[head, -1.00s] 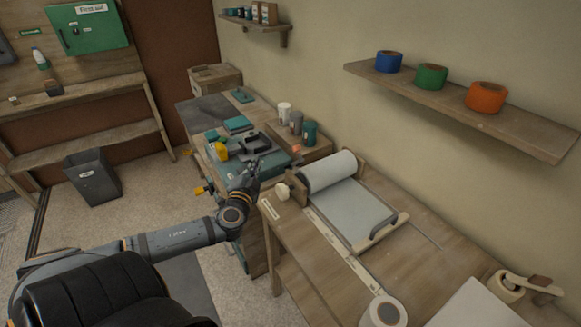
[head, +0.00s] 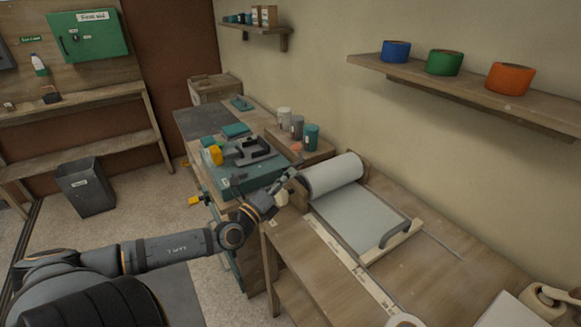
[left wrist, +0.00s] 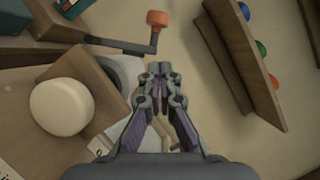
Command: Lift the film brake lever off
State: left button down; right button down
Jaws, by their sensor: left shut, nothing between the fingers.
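A dark lever with an orange knob (left wrist: 157,18), likely the film brake lever, shows in the left wrist view just beyond my fingertips. Its orange end (head: 297,147) shows small in the head view. The film roll (head: 333,174) lies in a wooden holder on the bench, with pale film drawn out over the board. My left gripper (head: 289,175) is at the roll's left end; it also shows in the left wrist view (left wrist: 158,70). Its fingers are together and empty, apart from the knob in the picture. My right gripper is out of view.
A cream round knob (left wrist: 62,107) on a wooden block sits left of my fingers in the wrist view. A teal case (head: 262,172), several pots (head: 297,127) and a shelf with tape rolls (head: 445,62) are around. A dark handle (head: 397,233) crosses the board.

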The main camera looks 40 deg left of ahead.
aim_at(293, 147)
pick_arm(q)
jog(key=shift+w+a+r+p, duration=0.1)
jog(key=shift+w+a+r, duration=0.3)
jog(key=shift+w, duration=0.4)
jog(key=shift+w+a+r+p, duration=0.15)
jog(key=shift+w+a+r, duration=0.25)
jog(key=shift+w, duration=0.35)
jog(key=shift+w+a+r+p, duration=0.1)
jog(key=shift+w+a+r, duration=0.25)
jog(key=shift+w, duration=0.45)
jog(key=r+n+p, duration=0.1)
jog(key=a+n+p, duration=0.1)
jog(key=shift+w+a+r+g+y+p, duration=0.1)
jog(key=shift+w+r+g+y+p, duration=0.2)
jog(key=shift+r+g+p, duration=0.1)
jog(key=shift+w+a+f+n, duration=0.1)
jog(key=shift+a+f+n, duration=0.25)
jog(key=shift+n, duration=0.45)
